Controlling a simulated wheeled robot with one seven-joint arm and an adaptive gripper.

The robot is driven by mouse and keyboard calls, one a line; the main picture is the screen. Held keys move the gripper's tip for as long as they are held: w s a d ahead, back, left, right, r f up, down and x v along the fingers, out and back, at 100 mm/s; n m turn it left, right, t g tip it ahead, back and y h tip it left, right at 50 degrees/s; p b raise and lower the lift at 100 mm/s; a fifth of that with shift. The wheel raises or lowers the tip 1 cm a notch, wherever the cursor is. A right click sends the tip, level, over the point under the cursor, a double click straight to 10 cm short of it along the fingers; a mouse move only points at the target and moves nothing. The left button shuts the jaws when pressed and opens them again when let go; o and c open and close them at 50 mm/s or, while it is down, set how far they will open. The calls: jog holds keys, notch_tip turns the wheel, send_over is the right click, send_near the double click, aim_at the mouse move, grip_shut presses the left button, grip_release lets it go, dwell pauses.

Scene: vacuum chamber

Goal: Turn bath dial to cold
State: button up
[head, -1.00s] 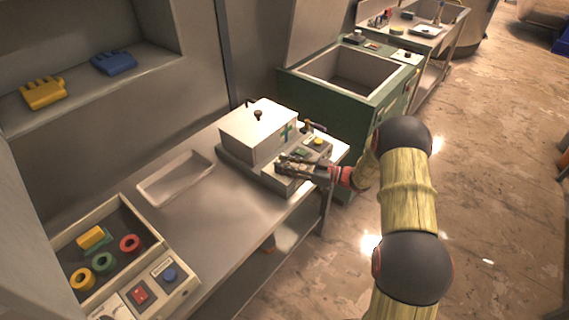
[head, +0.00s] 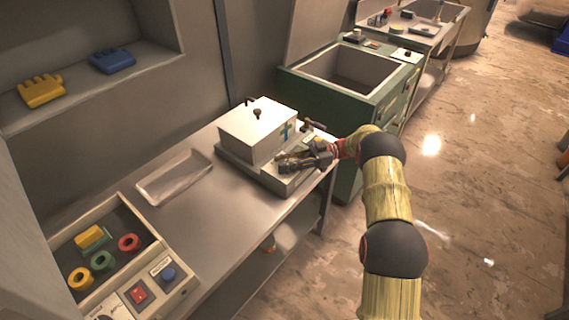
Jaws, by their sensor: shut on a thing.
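The bath is a white box (head: 250,140) with a closed lid and a small dark knob on top, at the back of the steel bench. A low control panel (head: 271,178) runs along its front right side. My gripper (head: 282,162) reaches in from the right and is shut at this panel. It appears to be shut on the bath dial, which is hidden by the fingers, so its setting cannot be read. A small blue and green mark (head: 285,131) shows on the box's side. A dark tap-like fitting (head: 306,124) stands beyond my gripper.
An empty shallow tray (head: 174,177) lies on the bench left of the bath. A bin (head: 118,219) with coloured rings stands at front left, beside red and blue buttons. A green open tank (head: 345,85) stands behind. Gloves (head: 41,91) lie on the shelf.

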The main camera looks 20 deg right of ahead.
jog(key=shift+w+r, duration=0.1)
dwell(0.3)
jog(key=o, duration=1.2)
jog(key=shift+w+d, duration=0.15)
jog(key=shift+d, duration=1.75)
jog(key=shift+w+d, duration=0.1)
jog(key=shift+d, duration=1.75)
